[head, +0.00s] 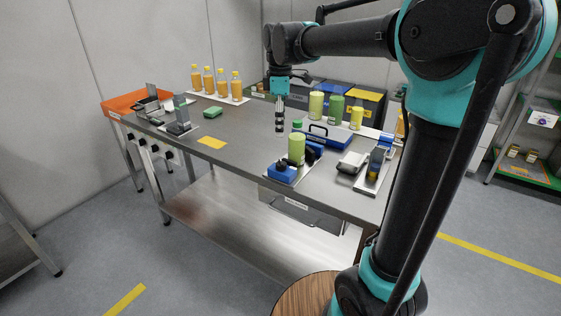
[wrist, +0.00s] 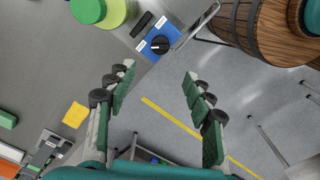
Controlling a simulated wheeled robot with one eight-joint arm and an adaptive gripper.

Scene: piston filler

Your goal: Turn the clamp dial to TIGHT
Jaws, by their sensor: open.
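The clamp dial (wrist: 160,44) is a black knob with a light pointer mark on a blue block (wrist: 151,51), at the top middle of the wrist view. Small white labels sit beside it, too small to read. In the head view the blue block (head: 281,174) stands at the table's front edge, with the dark dial (head: 283,163) on top. My gripper (wrist: 158,80) is open and empty; the dial shows beyond its fingertips, apart from them. In the head view my gripper (head: 279,122) hangs above the table, behind and above the block.
A light green, green-capped bottle (head: 297,149) stands right beside the blue block. A blue tray (head: 327,138) and grey fixtures (head: 352,162) lie to the right. Orange bottles (head: 208,80) stand at the back left. The table middle around the yellow patch (head: 212,143) is mostly clear.

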